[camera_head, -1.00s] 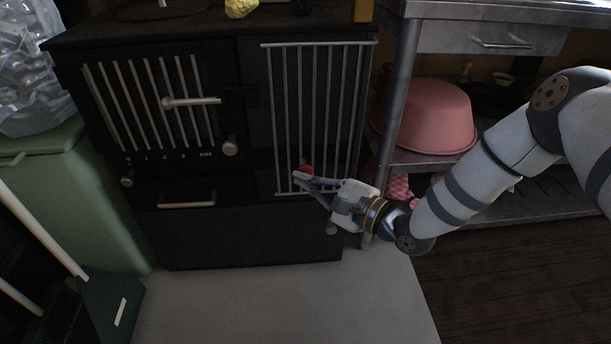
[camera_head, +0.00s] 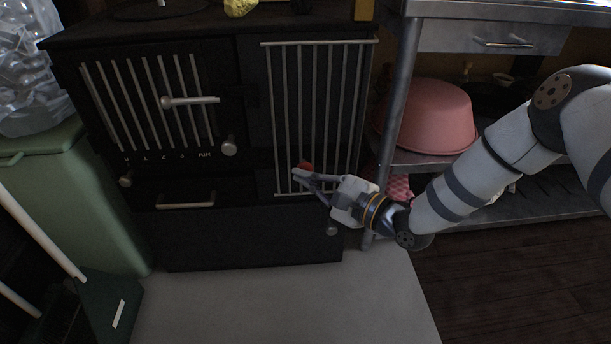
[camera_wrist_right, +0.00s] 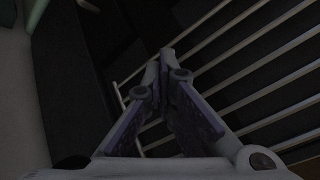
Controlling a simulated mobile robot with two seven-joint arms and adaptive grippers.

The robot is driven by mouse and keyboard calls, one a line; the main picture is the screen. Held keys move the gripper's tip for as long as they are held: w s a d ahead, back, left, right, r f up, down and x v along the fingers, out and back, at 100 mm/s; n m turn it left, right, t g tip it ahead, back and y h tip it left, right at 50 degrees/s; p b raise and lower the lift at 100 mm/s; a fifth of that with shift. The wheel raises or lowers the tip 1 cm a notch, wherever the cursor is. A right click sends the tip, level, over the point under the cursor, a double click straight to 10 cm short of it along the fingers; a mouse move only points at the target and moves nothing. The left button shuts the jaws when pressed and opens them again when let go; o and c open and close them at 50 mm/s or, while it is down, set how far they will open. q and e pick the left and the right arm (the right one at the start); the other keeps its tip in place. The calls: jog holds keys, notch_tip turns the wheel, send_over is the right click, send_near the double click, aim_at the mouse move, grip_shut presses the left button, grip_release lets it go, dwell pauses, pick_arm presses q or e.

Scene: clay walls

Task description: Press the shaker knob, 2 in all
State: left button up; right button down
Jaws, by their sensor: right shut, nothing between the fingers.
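The black stove (camera_head: 250,235) has several round metal knobs. One knob (camera_head: 229,146) is below the left grille, one (camera_head: 126,180) is at the left edge, and one (camera_head: 331,228) is at the lower right, under my right gripper. Which is the shaker knob I cannot tell. My right gripper (camera_head: 299,174) is shut and empty, its tips at the lower part of the right barred grille (camera_head: 318,110). A small red thing (camera_head: 306,166) shows just behind the fingertips. In the wrist view the shut fingers (camera_wrist_right: 166,62) point at the bars. My left gripper is not in view.
A metal shelf unit (camera_head: 440,12) with a pink tub (camera_head: 435,115) stands to the right of the stove. A green bin (camera_head: 75,205) stands at the left. A drawer handle (camera_head: 186,201) sticks out at the stove's lower left.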

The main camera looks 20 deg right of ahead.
jog(key=shift+r, duration=0.1)
jog(key=shift+s+a+p, duration=0.2)
jog(key=shift+s+p, duration=0.2)
jog(key=shift+s, duration=0.35)
jog(key=shift+s+a+p, duration=0.2)
jog(key=shift+s+p, duration=0.15)
jog(key=shift+s, duration=0.35)
jog(key=shift+s+a+p, duration=0.25)
jog(key=shift+s+p, duration=0.1)
jog(key=shift+s, duration=0.45)
jog(key=shift+s+a+p, duration=0.2)
jog(key=shift+s+p, duration=0.1)
jog(key=shift+s, duration=0.5)
jog(key=shift+s+a+p, duration=0.25)
jog(key=shift+s+p, duration=0.1)
jog(key=shift+s, duration=0.45)
